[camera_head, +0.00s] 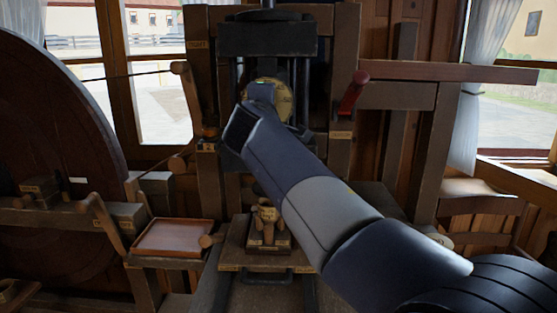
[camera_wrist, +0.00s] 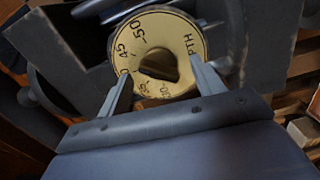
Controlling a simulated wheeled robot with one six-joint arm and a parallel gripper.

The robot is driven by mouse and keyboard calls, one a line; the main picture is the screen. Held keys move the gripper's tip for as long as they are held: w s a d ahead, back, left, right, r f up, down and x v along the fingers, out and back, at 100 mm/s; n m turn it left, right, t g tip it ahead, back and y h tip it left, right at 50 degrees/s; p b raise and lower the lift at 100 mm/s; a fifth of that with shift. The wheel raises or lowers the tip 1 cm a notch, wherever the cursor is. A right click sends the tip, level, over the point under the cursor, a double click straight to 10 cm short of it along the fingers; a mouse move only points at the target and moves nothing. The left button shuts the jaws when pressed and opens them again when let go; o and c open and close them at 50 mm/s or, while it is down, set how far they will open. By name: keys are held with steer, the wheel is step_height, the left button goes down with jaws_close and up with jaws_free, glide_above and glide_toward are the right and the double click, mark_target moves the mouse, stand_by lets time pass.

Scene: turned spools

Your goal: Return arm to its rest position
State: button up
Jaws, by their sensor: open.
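My arm reaches from the lower right of the head view up to the machine in the middle. My gripper (camera_wrist: 161,66) is open in the wrist view, with its two fingers apart and nothing visibly held between them. A round brass dial (camera_wrist: 178,32) with black numbers and lettering faces it, and the fingertips overlap the dial's lower sides in the picture. Whether they touch it is unclear. The dial (camera_head: 285,97) also shows in the head view, partly hidden behind the end of my arm.
A dark machine frame (camera_head: 343,60) surrounds the dial, with a red-handled lever (camera_head: 354,92) on its right. A brass fixture (camera_head: 268,213) stands below my arm. A reddish tray (camera_head: 173,238) lies left of it. A large wooden wheel (camera_head: 50,110) fills the left.

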steer(key=shift+d+f+n+p, duration=0.1)
steer(key=shift+n+p, duration=2.9)
steer(key=shift+n, duration=0.2)
steer(key=shift+f+n+p, duration=0.1)
steer(key=shift+n+p, duration=2.85)
steer(key=shift+n, duration=0.25)
